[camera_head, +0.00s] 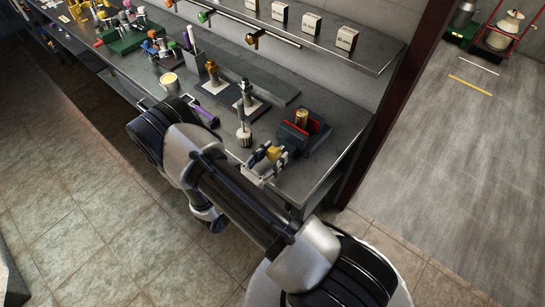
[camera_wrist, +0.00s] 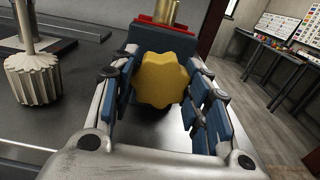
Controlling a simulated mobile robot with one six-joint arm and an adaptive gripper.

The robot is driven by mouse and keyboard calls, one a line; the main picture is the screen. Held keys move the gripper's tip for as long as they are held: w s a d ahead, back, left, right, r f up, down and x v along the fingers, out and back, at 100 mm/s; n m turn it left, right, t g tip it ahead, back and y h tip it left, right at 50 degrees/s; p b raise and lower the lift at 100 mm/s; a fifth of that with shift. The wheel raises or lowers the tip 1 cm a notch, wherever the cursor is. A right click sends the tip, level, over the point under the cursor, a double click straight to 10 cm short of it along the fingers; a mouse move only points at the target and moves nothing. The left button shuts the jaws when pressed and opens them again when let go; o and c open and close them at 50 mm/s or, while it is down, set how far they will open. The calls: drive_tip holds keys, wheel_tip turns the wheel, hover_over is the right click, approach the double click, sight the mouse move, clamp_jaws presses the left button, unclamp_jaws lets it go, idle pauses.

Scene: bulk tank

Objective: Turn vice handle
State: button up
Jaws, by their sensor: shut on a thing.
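The vice (camera_head: 318,141) stands near the front right end of the steel workbench, with red jaws on a dark body. A brass cylinder (camera_head: 302,118) stands upright between the jaws. The vice handle is a yellow lobed knob (camera_wrist: 163,80) facing the wrist camera, with the red jaw (camera_wrist: 160,24) and the brass cylinder's lower part (camera_wrist: 166,10) behind it. My gripper (camera_head: 270,156) is at the front of the vice, shut on the yellow handle. In the wrist view its blue-padded fingers (camera_wrist: 164,76) lie on both sides of the knob. The handle's shaft is hidden.
Left of my gripper stands a pale ribbed part (camera_head: 244,136), also in the wrist view (camera_wrist: 33,78). Brass and steel fittings (camera_head: 212,74) stand on plates behind it. A shelf with small boxes (camera_head: 312,24) runs above.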

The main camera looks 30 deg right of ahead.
drive_tip(key=m+b, duration=0.1)
drive_tip(key=m, duration=0.3)
drive_tip(key=shift+f+m+b, duration=0.15)
drive_tip(key=shift+m+b, duration=0.15)
drive_tip(key=shift+b, duration=0.05)
drive_tip(key=m+b, duration=0.1)
drive_tip(key=m, duration=0.2)
drive_tip(key=shift+m+b, duration=0.4)
drive_tip(key=m+b, duration=0.2)
drive_tip(key=m, duration=0.1)
drive_tip(key=shift+m, duration=0.3)
drive_tip(key=m+b, duration=0.2)
drive_tip(key=m, duration=0.1)
drive_tip(key=shift+m+b, duration=0.3)
drive_tip(key=shift+b, duration=0.05)
drive_tip(key=m+b, duration=0.1)
drive_tip(key=m, duration=0.2)
drive_tip(key=shift+m, duration=0.3)
drive_tip(key=m, duration=0.3)
drive_tip(key=shift+m, duration=0.3)
drive_tip(key=m, duration=0.3)
drive_tip(key=shift+m, duration=2.1)
